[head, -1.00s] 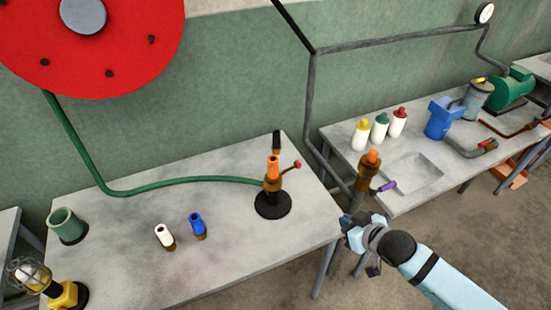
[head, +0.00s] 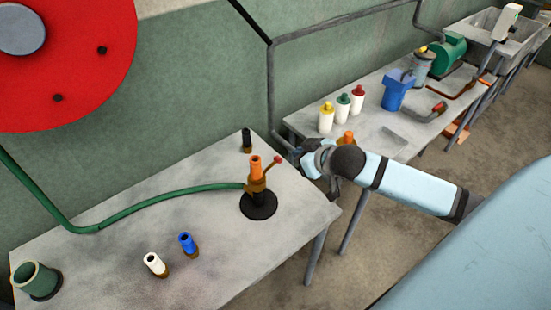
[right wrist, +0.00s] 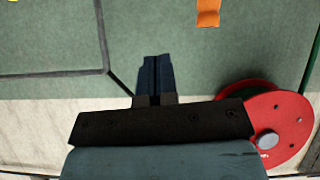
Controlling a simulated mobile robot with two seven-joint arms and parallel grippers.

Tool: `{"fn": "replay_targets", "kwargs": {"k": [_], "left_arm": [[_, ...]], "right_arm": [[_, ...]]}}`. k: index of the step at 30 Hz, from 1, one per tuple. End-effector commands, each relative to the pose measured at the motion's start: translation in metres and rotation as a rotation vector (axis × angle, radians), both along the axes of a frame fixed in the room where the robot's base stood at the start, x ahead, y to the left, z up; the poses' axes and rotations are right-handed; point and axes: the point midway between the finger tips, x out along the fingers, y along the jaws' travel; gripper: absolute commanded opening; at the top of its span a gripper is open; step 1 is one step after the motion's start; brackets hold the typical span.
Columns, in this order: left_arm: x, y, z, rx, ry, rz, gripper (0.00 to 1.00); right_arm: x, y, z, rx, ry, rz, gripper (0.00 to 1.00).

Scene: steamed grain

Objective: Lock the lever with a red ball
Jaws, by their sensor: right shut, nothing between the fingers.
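The lever with a red ball (head: 277,159) sticks out up and to the right from a brass valve (head: 258,183) with an orange nozzle, on a black round base on the near table. The green hose joins this valve. My right gripper (head: 301,154) is to the right of the red ball in the head view, apart from it, shut and empty. The right wrist view shows its dark fingers (right wrist: 156,68) together. An orange piece (right wrist: 208,12) shows at that view's top; I cannot tell which nozzle it is. My left gripper is out of view.
A second orange nozzle (head: 346,139) is partly hidden behind my right arm. White (head: 155,264) and blue (head: 187,243) nozzles and a green cup (head: 38,278) stand on the near table (head: 110,255). Several bottles and a blue pump (head: 397,90) are on the far table.

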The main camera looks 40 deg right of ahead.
Motion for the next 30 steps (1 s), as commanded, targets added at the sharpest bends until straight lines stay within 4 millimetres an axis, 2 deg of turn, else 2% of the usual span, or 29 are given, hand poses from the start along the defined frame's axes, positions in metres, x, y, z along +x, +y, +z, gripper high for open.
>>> {"fn": "replay_targets", "kwargs": {"k": [6,11,22,27,30], "left_arm": [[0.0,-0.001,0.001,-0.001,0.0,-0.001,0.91],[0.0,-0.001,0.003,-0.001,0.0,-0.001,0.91],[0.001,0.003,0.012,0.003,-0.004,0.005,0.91],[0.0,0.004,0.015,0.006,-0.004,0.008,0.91],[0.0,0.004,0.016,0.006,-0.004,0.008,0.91]], "right_arm": [[0.003,0.0,-0.002,0.001,0.0,-0.001,0.0],[0.019,0.001,-0.011,0.001,0.0,-0.002,0.0],[0.084,0.006,-0.054,0.0,0.0,-0.001,0.0],[0.088,0.005,-0.08,0.001,0.002,-0.001,0.0],[0.09,0.004,-0.088,0.0,0.001,0.0,0.0]]}}
